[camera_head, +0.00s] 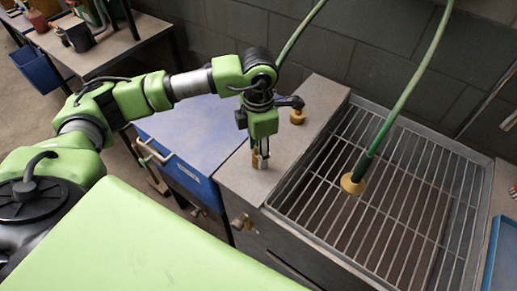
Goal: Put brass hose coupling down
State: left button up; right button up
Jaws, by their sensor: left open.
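My left gripper (261,160) points down just above the grey ledge beside the sink. Its jaws are open. A small brass-coloured piece, which looks like the brass hose coupling (256,157), stands at the fingertips on or very near the ledge. The fingers partly hide it, and I cannot tell whether they touch it. My right gripper is not in view.
A green hose with a brass end (353,184) hangs over the sink grate (385,215). A brass fitting with a dark handle (297,116) stands on the ledge (245,180) behind the gripper. A blue chest (185,135) is left of the ledge.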

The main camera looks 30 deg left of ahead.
pick_arm(q)
jog(key=shift+r, duration=0.1)
notch_tip(320, 180, up, 11)
jog(key=b, duration=0.2)
jog(key=shift+r+b, duration=0.1)
jog(key=shift+b, duration=0.25)
jog(key=shift+r, duration=0.45)
jog(key=shift+f, duration=0.1)
